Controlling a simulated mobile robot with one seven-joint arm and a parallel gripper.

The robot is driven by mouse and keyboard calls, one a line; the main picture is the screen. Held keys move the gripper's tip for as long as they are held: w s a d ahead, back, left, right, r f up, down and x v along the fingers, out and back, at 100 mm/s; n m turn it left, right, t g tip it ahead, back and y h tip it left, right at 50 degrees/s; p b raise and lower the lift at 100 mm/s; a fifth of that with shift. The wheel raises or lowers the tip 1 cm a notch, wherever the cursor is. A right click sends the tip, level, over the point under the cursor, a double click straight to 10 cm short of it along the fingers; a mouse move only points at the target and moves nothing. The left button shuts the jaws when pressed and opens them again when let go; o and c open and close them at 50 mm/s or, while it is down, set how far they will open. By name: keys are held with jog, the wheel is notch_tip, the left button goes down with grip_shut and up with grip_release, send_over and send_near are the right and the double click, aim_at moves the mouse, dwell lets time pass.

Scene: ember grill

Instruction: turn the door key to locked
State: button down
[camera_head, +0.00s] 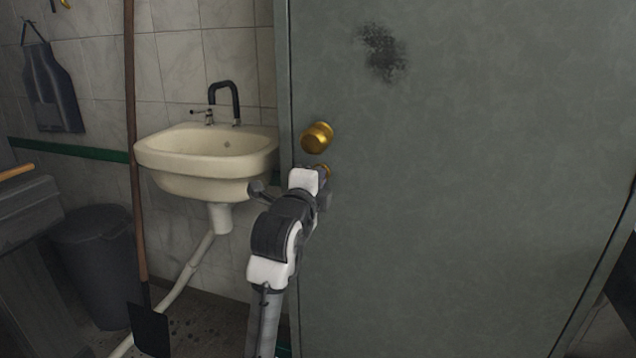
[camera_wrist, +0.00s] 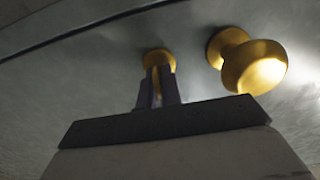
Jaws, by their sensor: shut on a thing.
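The grey-green door (camera_head: 450,200) fills the right of the head view, with a round brass knob (camera_head: 317,137) near its left edge. The knob also shows in the wrist view (camera_wrist: 252,64). Below it is a small brass key fitting (camera_head: 325,170), mostly hidden by my arm in the head view. In the wrist view the brass fitting (camera_wrist: 158,58) sits beyond my fingertips. My gripper (camera_wrist: 158,88) points at it and its dark fingers are shut on the narrow brass key (camera_wrist: 156,86) between them. The key's turn angle cannot be told.
A cream sink (camera_head: 205,155) with a black tap stands left of the door. A long-handled shovel (camera_head: 140,200) leans before it, near a dark bin (camera_head: 97,260). A dark apron (camera_head: 52,88) hangs at far left. The door face right of my arm is clear.

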jog(key=c, duration=1.6)
grip_release()
jog(key=b+v, duration=0.1)
jog(key=v, duration=1.3)
jog(key=shift+w, duration=0.1)
